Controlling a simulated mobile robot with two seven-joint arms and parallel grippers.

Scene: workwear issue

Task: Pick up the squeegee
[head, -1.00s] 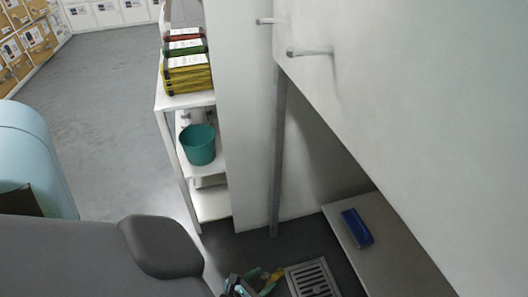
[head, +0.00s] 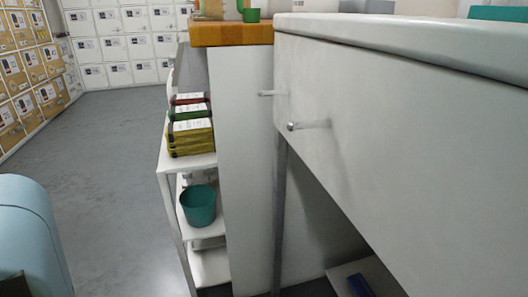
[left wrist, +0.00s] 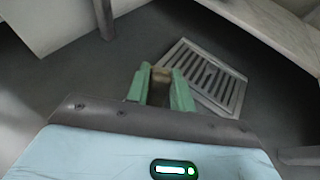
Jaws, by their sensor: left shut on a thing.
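My left gripper (left wrist: 159,76) shows in the left wrist view, its two green fingers shut on a small brownish thing, which I take to be part of the squeegee (left wrist: 159,92). Only a short piece shows between the fingers; the rest is hidden, so its full shape cannot be told. The grip is above the dark floor, beside a floor grate (left wrist: 205,78). Neither gripper shows in the head view now.
A white counter (head: 400,130) with pegs fills the right of the head view. A blue object (head: 360,286) lies on a low shelf under it. A shelf rack (head: 208,268) holds a teal bucket (head: 198,206) and stacked folders (head: 190,138). Open floor (head: 120,150) lies left.

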